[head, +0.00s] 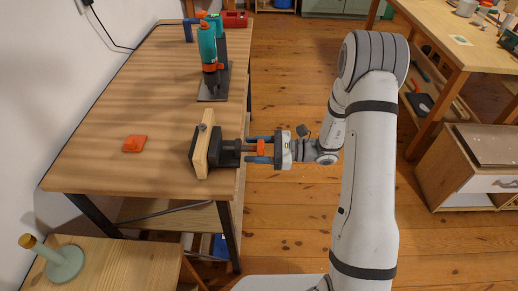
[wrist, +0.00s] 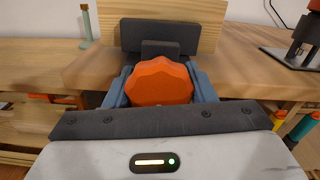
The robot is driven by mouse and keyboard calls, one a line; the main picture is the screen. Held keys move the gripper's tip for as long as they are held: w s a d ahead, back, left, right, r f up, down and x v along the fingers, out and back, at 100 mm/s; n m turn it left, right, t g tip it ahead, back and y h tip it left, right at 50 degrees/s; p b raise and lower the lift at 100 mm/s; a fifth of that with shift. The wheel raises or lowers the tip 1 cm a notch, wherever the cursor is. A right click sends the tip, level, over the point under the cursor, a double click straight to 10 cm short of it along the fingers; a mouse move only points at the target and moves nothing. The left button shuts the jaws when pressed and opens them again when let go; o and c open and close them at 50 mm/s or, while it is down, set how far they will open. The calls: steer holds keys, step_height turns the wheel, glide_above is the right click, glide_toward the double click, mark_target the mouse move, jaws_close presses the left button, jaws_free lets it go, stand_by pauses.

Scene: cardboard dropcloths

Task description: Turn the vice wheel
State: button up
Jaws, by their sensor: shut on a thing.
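The vice (head: 227,152) is fixed at the right edge of the wooden workbench, with a dark jaw and a light wooden board (head: 203,145) upright against it. Its orange wheel (head: 261,147) faces right, towards my arm. My gripper (head: 260,149) reaches in level from the right, with its blue fingers on either side of the wheel and shut on it. In the wrist view the faceted orange wheel (wrist: 160,82) sits between the two blue fingers, in front of the dark vice body (wrist: 160,42). The fingertips are partly hidden behind the wheel.
On the workbench (head: 100,160) lie an orange block (head: 134,143) and, farther back, a teal drill on a dark stand (head: 208,50). A lower table at bottom left holds a green stand (head: 64,264). Open wooden floor (head: 285,225) lies around my arm.

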steer(key=shift+c, duration=1.3)
steer(key=shift+d, duration=0.3)
steer(key=shift+a+r+m+p, duration=0.15)
steer(key=shift+a+m+p, duration=0.15)
steer(key=shift+p, duration=0.1)
steer(key=m+p, duration=0.2)
steer(key=shift+s+r+m+p, duration=0.1)
steer(key=shift+m+p, duration=0.3)
steer(key=m+p, duration=0.5)
steer(key=m, duration=0.2)
steer(key=shift+s, duration=0.1)
steer(key=m+p, duration=0.3)
steer(key=m, duration=0.2)
steer(key=shift+m+p, duration=0.3)
steer(key=m+p, duration=0.2)
steer(key=m, duration=0.3)
steer(key=shift+s+m, duration=0.1)
steer(key=shift+m, duration=0.2)
